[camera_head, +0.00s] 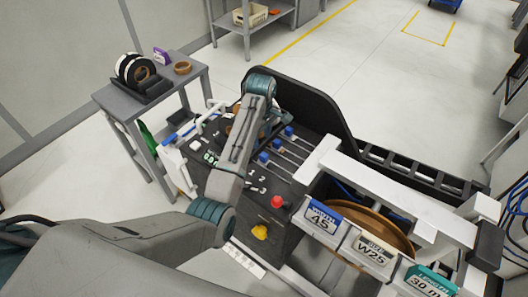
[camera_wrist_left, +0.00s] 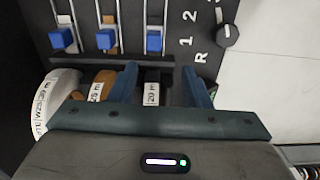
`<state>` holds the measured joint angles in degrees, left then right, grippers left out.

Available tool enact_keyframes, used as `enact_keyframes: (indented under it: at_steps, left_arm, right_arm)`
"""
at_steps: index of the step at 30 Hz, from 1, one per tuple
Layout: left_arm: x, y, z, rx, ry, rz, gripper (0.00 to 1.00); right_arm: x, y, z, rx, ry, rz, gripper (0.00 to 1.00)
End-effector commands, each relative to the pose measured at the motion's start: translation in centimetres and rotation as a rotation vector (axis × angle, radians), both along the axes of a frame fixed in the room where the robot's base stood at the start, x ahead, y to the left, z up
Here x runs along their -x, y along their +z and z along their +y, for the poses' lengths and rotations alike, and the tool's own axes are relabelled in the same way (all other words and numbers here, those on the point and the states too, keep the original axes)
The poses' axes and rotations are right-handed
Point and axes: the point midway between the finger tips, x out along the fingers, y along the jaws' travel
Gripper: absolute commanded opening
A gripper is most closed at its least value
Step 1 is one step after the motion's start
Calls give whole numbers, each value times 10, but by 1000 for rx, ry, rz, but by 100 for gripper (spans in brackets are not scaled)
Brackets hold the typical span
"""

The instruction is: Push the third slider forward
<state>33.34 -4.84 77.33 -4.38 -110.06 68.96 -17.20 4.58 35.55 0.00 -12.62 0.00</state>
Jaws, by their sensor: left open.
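Three blue slider knobs sit on the dark panel of the machine. In the head view they are the far knob (camera_head: 289,131), the middle knob (camera_head: 277,144) and the near knob (camera_head: 263,157). In the left wrist view they stand in a row: left knob (camera_wrist_left: 62,38), middle knob (camera_wrist_left: 106,39) and right knob (camera_wrist_left: 154,42). My left gripper (camera_wrist_left: 160,70) is open, its two fingers apart with nothing gripped. The right knob lies just beyond the gap between the fingertips. In the head view my left gripper (camera_head: 277,118) is partly hidden by its own wrist.
A "20 m" label (camera_wrist_left: 152,93) shows between the fingers. A rotary knob (camera_wrist_left: 229,34) is right of the sliders. A red button (camera_head: 278,202) and yellow knob (camera_head: 260,232) are on the machine's near side. A grey side table (camera_head: 190,71) holds tape rolls.

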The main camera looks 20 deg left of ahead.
Motion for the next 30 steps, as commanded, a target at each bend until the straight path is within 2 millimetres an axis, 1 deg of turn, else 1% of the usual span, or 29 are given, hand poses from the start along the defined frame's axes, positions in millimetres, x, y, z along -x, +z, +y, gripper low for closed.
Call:
enact_keyframes:
  at_steps: [1,3,5,7,11,18,21,25,30]
  left_arm:
    - [-6,6,-3,1,17,4,44]
    - [-10,9,-4,1,34,10,44]
    - [-11,9,-5,0,39,13,44]
    - [-11,3,-5,0,41,16,44]
    - [-10,-16,-5,0,40,17,44]
    - [-10,-62,-5,0,39,16,44]
    - [-10,-77,-5,1,39,15,44]
    - [-10,-91,-5,0,39,13,44]
    - [-10,-97,-5,1,39,11,44]
  right_arm:
    - [0,0,0,0,0,0,0]
    - [0,0,0,0,0,0,0]
    - [0,2,0,0,0,0,0]
    - [0,4,0,0,0,0,0]
    - [0,11,0,0,0,0,0]
    - [0,24,0,0,0,0,0]
    - [0,26,0,0,0,0,0]
    - [0,28,0,0,0,0,0]
    - [0,29,1,-1,0,0,0]
